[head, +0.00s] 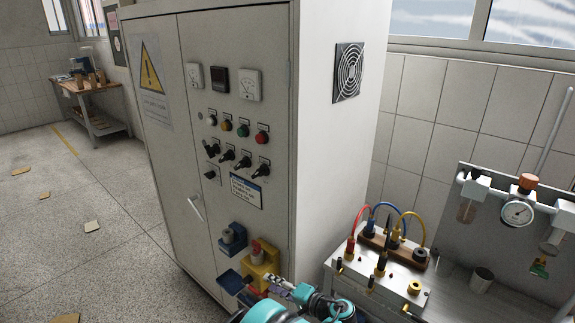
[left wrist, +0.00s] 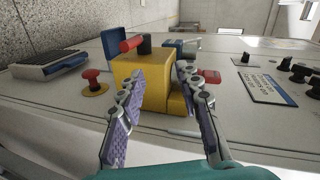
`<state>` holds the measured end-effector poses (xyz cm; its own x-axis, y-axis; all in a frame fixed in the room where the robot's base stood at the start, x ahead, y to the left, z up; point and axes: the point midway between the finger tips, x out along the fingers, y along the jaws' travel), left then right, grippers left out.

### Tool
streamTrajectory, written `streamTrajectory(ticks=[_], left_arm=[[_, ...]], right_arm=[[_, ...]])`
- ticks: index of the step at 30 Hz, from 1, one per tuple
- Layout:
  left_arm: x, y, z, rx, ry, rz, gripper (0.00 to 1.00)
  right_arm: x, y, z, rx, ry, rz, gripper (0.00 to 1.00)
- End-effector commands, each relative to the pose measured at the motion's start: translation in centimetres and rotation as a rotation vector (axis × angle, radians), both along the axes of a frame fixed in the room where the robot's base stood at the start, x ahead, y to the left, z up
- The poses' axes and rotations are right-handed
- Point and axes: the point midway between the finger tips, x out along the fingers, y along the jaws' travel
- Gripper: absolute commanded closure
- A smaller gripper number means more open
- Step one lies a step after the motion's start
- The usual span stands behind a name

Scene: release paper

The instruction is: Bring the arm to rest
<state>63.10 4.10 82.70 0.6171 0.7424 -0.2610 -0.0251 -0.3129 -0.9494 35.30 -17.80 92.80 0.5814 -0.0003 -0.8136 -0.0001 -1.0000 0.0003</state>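My left gripper (head: 278,286) is at the bottom of the head view, just in front of the yellow block (head: 258,265) low on the cabinet door. In the left wrist view, my left gripper (left wrist: 160,75) is open, its two fingers spread with purple pads showing. The yellow block also shows there (left wrist: 142,85), just beyond and between the fingers; I cannot tell whether they touch it. A red-handled part and a black knob sit on the block. My right gripper is in neither view.
The grey cabinet (head: 170,180) carries gauges, buttons and knobs. A red mushroom button (left wrist: 93,78) is left of the block in the wrist view. At right, a bench holds a cable panel (head: 385,270), a metal cup (head: 481,280) and a pressure gauge (head: 517,212).

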Motion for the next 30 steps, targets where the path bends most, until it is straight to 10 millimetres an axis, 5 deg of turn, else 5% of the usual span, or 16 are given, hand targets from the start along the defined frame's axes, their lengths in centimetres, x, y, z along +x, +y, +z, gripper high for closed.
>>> streamTrajectory(ticks=[8,15,21,30], left_arm=[[-2.5,7.3,5.9,-0.262,0.138,0.016,0.66],[-8.7,12.1,9.3,-0.530,0.197,0.025,0.66],[-15.3,14.3,10.7,-0.763,0.192,0.034,0.66],[-24.4,14.6,10.8,-1.096,0.100,0.047,0.66]], right_arm=[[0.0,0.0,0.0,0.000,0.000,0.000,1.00],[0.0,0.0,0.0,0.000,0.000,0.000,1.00],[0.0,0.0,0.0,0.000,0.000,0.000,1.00],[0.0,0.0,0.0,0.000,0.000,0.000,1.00]])
